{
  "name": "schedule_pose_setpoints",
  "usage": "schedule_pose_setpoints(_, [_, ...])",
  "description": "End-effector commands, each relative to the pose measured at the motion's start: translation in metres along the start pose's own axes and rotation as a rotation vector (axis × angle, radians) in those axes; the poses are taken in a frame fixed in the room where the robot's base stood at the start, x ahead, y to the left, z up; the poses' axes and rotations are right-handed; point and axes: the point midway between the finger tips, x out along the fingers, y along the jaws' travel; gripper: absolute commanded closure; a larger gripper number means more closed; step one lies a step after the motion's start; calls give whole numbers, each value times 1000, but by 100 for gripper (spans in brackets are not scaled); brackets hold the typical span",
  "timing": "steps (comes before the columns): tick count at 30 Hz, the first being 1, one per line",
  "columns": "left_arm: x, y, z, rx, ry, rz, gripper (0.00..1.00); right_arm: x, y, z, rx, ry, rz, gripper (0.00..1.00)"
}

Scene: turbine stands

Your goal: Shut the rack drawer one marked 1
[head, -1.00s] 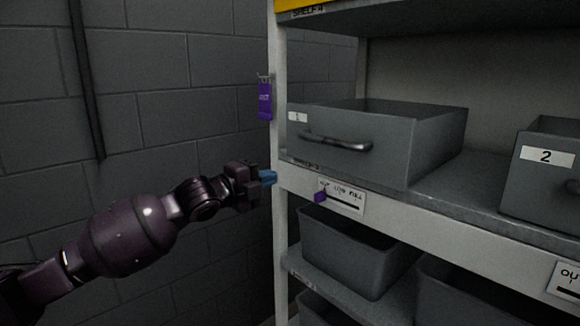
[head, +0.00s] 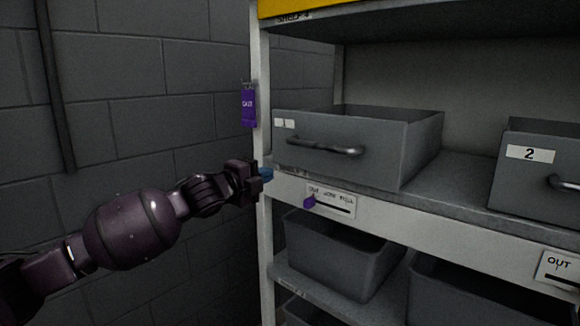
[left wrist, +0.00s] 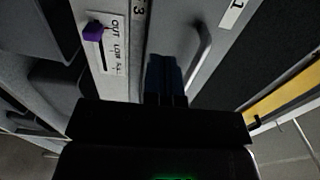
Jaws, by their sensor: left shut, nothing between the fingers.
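The drawer marked 1 (head: 340,158) is a grey open-topped box on the middle shelf. It stands pulled out, with its front at the shelf's front edge and a dark bar handle (head: 325,147). Its label and handle also show in the left wrist view, with the handle (left wrist: 199,58) just right of the fingers. My left gripper (head: 266,174) is shut and empty, with blue fingertips near the left rack post, below and left of the drawer front. In the left wrist view the fingers (left wrist: 164,74) point toward the shelf edge. My right gripper is not in view.
A drawer marked 2 (head: 532,185) stands at the right on the same shelf. A slider panel with a purple knob (head: 309,202) is on the shelf edge below drawer 1. A purple tag (head: 248,106) hangs on the left post. Grey bins (head: 338,262) sit below.

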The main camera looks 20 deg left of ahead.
Motion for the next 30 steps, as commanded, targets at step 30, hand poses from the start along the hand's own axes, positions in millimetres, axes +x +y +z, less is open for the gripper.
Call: schedule_pose_setpoints(30, [95, 0, 0, 0, 0, 0, 100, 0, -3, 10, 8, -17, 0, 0])
